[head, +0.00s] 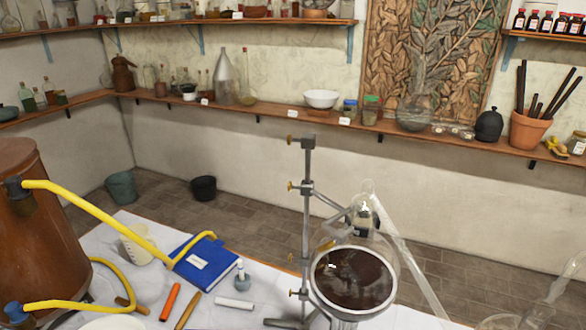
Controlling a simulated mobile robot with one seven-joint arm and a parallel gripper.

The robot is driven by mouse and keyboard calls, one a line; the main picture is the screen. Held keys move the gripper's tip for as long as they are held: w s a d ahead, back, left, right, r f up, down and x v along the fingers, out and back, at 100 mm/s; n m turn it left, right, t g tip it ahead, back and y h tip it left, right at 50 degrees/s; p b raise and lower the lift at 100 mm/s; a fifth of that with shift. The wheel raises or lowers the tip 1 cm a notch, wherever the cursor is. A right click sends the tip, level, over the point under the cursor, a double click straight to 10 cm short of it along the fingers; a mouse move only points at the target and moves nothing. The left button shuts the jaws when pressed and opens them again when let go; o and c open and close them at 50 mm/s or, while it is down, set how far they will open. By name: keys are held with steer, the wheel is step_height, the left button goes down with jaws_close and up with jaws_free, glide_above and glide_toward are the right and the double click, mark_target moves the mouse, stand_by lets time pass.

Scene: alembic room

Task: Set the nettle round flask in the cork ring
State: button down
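I cannot pick out a flask marked as nettle. A large clear glass vessel (352,282) with a dark brown round area showing through it stands at the front of the white-covered table, beside a metal stand (306,215). A long glass tube slants down to the right from its top. Another round clear flask (415,112) sits on the wall shelf, in front of the carved panel. No cork ring can be made out for certain. My gripper does not show clearly in this view.
A copper still (35,215) with yellow hoses stands at the left. The wall shelf (270,111) holds bottles, a bowl and a pot.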

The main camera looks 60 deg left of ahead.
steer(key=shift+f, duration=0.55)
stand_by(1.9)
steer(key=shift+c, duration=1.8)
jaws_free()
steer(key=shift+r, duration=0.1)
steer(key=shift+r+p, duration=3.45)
steer(key=shift+p, duration=0.3)
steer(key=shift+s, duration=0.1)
